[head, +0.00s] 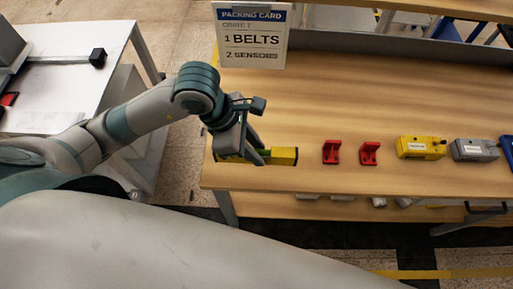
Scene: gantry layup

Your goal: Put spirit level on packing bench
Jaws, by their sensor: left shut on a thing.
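The spirit level (284,156) is a yellow bar with a greenish part near its middle. It lies level at the left front of a wooden bench (310,105), its left end reaching the bench's left edge. My left gripper (254,157) is shut on the level from above, and its fingers hide part of it. I cannot tell whether the level rests on the wood or hangs just above it. My right gripper is not in view.
Two red brackets (331,152), a yellow device (420,147) and a grey device (475,150) stand in a row to the right. A packing card (251,36) stands at the back left. A white table (70,95) is at far left. The bench's middle is clear.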

